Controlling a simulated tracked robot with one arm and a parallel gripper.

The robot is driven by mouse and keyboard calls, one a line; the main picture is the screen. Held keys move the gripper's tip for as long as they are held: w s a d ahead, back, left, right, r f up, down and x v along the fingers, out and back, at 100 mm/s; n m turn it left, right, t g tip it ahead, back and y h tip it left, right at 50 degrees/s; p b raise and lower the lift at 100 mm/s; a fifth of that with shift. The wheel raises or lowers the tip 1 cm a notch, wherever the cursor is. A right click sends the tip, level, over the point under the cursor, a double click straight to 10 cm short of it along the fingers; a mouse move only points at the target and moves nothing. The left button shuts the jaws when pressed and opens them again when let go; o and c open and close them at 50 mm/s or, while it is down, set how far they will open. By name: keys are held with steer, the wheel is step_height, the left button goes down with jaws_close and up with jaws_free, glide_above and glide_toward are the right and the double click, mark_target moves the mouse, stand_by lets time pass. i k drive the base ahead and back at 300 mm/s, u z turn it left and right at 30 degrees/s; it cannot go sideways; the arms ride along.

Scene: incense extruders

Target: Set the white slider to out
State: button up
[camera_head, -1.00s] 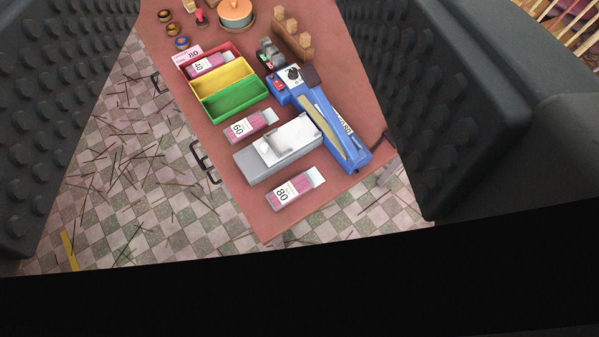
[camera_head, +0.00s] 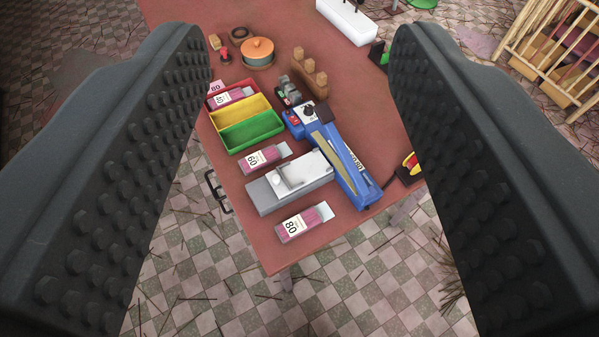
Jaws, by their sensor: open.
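The likely white slider (camera_head: 305,169) is a white plate with a small knob and handle on top of a grey box (camera_head: 262,196). The box lies on the red-brown table near its front edge. Its slide position is too small to tell. My gripper (camera_head: 303,45) is open, with its two black studded fingers at the left and right of the picture. The fingers are empty, and the box shows in the gap between them, farther off and apart from both.
A blue device (camera_head: 351,176) lies right of the box. Pink packets (camera_head: 304,222) lie beside it, and a red, yellow and green tray (camera_head: 249,131) stands behind. Wooden blocks (camera_head: 315,82) and an orange-lidded pot (camera_head: 257,52) are farther back. The table's front corner (camera_head: 275,262) is bare.

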mark_target(288, 177)
steer(key=k, duration=1.3)
steer(key=u, duration=0.5)
steer(key=i, duration=1.9)
steer(key=z, duration=0.7)
